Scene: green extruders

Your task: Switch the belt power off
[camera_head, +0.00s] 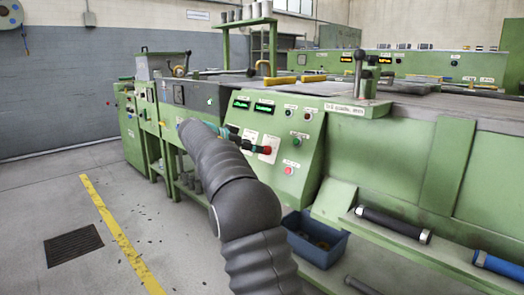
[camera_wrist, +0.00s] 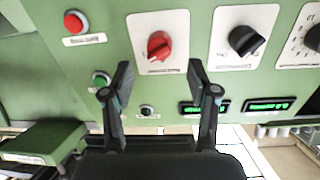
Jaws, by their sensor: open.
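A red rotary knob (camera_wrist: 159,46) on a white plate is on the green panel in the wrist view. It also shows in the head view (camera_head: 267,150), at my gripper's tip. A black rotary knob (camera_wrist: 246,41) sits on the plate to its right. My gripper (camera_wrist: 160,76) is open and empty, its two fingers spread either side of the red knob's line. The knob shows just beyond the fingertips; I cannot tell whether they touch it. The labels are too small to read, so I cannot tell which control is the belt power.
A red button (camera_wrist: 74,22) and a green button (camera_wrist: 101,79) are left of the knob. Lit displays (camera_head: 241,102) are higher on the panel. Grey floor is open at left.

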